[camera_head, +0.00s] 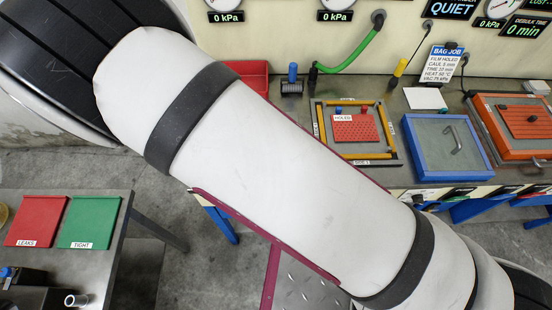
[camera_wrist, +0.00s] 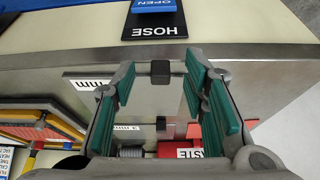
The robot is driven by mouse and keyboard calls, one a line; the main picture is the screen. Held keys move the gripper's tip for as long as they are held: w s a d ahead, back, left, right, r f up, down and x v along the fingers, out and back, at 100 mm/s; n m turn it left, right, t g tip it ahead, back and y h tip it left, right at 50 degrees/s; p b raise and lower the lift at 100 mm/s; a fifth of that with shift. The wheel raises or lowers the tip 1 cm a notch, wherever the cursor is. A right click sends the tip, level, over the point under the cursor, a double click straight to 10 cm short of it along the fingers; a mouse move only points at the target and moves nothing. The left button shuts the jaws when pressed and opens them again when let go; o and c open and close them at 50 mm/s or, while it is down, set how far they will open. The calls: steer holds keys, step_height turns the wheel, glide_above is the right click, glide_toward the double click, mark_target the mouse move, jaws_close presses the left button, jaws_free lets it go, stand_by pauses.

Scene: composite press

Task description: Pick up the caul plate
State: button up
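My gripper (camera_wrist: 162,78) is open in the wrist view, its teal pads standing apart on the left and right. A smooth grey metal surface (camera_wrist: 155,100) shows between the pads, with small dark blocks (camera_wrist: 160,70) near its upper part. I cannot tell whether this is the caul plate or how far it is from the pads. White labels reading "mm" (camera_wrist: 90,83) and "3 mm" (camera_wrist: 127,127) lie on the left and below. In the head view my arm covers the middle, my gripper is out of sight, and I cannot pick out the caul plate.
The bench holds a yellow frame (camera_head: 322,128) with red perforated sheet (camera_head: 358,132), a blue tray (camera_head: 412,135) and an orange unit (camera_head: 490,118). Red (camera_head: 38,215) and green (camera_head: 92,215) trays lie on the left table. A HOSE sign (camera_wrist: 155,22) is ahead.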

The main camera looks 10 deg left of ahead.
steer(key=shift+w+f, duration=0.15)
steer(key=shift+f, duration=0.1)
jaws_close()
steer(key=shift+a, duration=0.1)
steer(key=shift+r, duration=0.1)
